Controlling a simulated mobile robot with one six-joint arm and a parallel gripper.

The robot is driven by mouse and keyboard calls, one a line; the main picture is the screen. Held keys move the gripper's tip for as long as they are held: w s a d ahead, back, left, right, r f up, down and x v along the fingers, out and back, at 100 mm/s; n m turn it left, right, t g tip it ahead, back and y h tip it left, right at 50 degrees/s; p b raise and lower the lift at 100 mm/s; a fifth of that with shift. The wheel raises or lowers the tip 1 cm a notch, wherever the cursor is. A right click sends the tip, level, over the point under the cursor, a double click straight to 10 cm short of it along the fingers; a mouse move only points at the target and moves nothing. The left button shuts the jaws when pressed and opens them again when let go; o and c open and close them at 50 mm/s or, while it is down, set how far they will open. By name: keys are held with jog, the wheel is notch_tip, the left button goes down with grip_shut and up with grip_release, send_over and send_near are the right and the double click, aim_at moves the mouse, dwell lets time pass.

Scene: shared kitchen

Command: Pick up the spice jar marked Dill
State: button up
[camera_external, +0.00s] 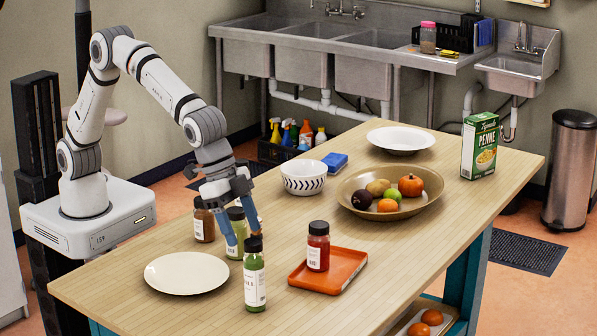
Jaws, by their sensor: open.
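A tall green jar (255,287) with a black lid stands upright at the table's near edge. Its white label shows letters that look like the end of "DILL", too small to be sure. A second green jar (236,249) stands behind it, partly hidden by my gripper; its label is not readable. My gripper (244,238) points down with its blue fingers open. The fingers are close to both green jars; the left finger overlaps the rear one and the right fingertip is just behind the front one's lid. I cannot tell whether they touch.
A brown jar (204,222) stands left of the green jars, with an empty cream plate (187,273) in front. A red jar (318,252) stands on an orange tray (348,270) to the right. A patterned bowl (303,178) and a fruit bowl (355,207) are farther back.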

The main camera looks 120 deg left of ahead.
aim_at(253, 258)
jog(key=x, duration=0.2)
jog(key=p+x, duration=0.1)
jog(key=x, duration=0.2)
jog(key=p+x, duration=0.1)
jog(key=x, duration=0.1)
jog(key=shift+s+a+f, duration=0.1)
jog(key=shift+a+f, duration=0.15)
jog(key=shift+f, duration=0.25)
jog(key=shift+c, duration=0.3)
jog(key=c, duration=1.1)
jog(key=shift+r, duration=0.1)
